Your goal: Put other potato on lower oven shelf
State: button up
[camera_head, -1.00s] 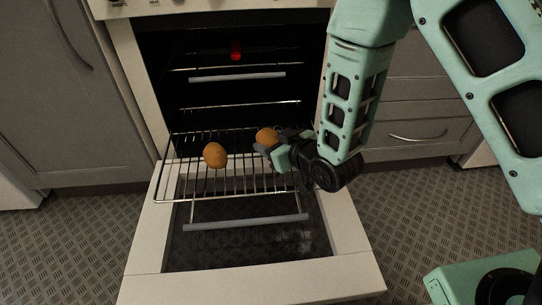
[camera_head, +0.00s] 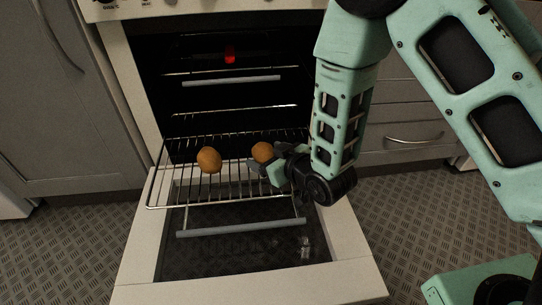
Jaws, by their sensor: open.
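Two brown potatoes are in view at the pulled-out lower oven shelf (camera_head: 235,190). The left potato (camera_head: 209,160) rests on the wire bars. The right potato (camera_head: 262,151) is at my gripper (camera_head: 262,168), on or just above the bars. My gripper is open, with its fingers close beside and partly below the right potato. I cannot tell whether they touch it. The far finger is partly hidden by the hand.
The oven door (camera_head: 245,285) is folded down below the shelf. An upper rack (camera_head: 230,82) sits inside the dark oven, with a red glow (camera_head: 230,54) above it. Grey cabinets (camera_head: 85,90) stand on both sides. The shelf's front left is clear.

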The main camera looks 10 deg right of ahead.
jog(key=shift+r, duration=0.25)
jog(key=p+v, duration=0.7)
jog(key=v, duration=0.2)
jog(key=shift+s+d+r, duration=0.15)
jog(key=shift+s+r, duration=0.05)
jog(key=shift+r, duration=0.1)
jog(key=p+v, duration=0.2)
jog(key=p, duration=0.2)
jog(key=shift+s+f, duration=0.15)
jog(key=s+a+r+g+h, duration=0.2)
jog(key=s+a+r+g, duration=0.15)
jog(key=r+g, duration=0.35)
jog(key=s+d+r+g+h, duration=0.2)
jog(key=s+d+r, duration=0.1)
jog(key=s+r, duration=0.3)
jog(key=s+d+r+g+h, duration=0.2)
jog(key=s+d+r, duration=0.1)
jog(key=s+r, duration=0.4)
jog(key=shift+s+r+n+g, duration=0.2)
jog(key=shift+s+n+g, duration=0.1)
jog(key=shift+s, duration=0.65)
jog(key=shift+d, duration=0.1)
